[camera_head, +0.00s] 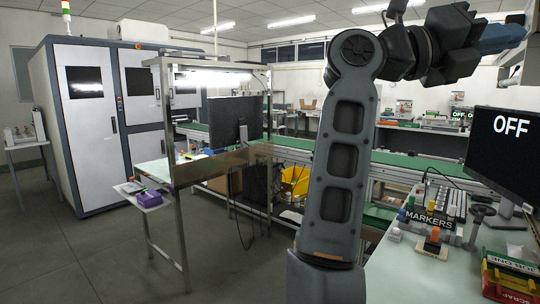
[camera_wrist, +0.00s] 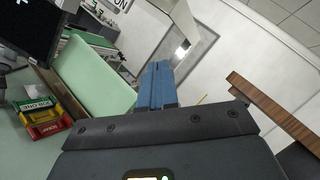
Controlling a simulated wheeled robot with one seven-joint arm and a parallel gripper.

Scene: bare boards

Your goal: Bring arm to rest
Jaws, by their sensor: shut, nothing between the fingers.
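My arm (camera_head: 345,150) rises through the middle of the head view and bends at the top toward the right. My gripper (camera_head: 505,38) is at the upper right, in the air above the bench, with its blue fingers pointing right. In the wrist view my gripper (camera_wrist: 160,84) shows its two blue fingers shut against each other. Nothing is held between them.
A monitor reading OFF (camera_head: 505,150) stands on the right bench (camera_head: 400,275) below my gripper. A MARKERS holder (camera_head: 430,218) and red and yellow bins (camera_head: 510,275) are also there. A grey cabinet (camera_head: 85,120) stands left. The floor (camera_head: 80,260) at left is clear.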

